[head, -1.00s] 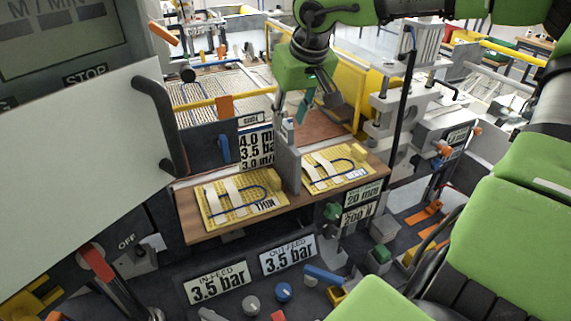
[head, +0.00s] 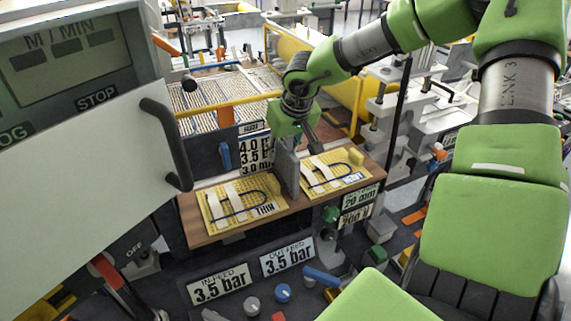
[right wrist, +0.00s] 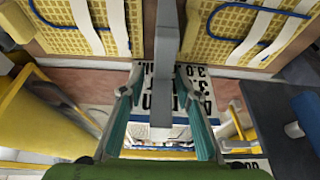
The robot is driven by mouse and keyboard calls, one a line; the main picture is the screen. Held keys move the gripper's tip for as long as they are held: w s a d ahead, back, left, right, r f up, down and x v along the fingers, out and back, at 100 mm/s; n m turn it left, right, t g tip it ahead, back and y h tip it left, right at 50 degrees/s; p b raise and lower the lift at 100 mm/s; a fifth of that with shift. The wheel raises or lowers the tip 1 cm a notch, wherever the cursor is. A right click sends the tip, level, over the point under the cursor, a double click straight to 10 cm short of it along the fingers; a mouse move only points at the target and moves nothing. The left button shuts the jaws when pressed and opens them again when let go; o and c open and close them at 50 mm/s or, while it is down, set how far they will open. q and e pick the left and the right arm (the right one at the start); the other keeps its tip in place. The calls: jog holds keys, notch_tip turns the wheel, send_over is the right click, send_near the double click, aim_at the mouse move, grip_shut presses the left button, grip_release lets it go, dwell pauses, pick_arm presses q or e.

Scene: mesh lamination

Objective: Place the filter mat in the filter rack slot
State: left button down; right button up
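Two yellow mats with pale strips and a blue tube lie side by side on a wooden board (head: 190,222). The left mat (head: 215,213), marked THIN, and the right mat (head: 330,186) are parted by an upright grey plate (head: 288,176). I cannot make out the rack slot. My left gripper is not in view.
A white panel with a dark handle (head: 165,140) fills the left. A yellow rail (head: 230,104) runs behind the board. Pressure signs and knobs (head: 283,292) stand in front. A clamp stand (head: 395,100) is to the right.

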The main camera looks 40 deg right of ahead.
grip_shut()
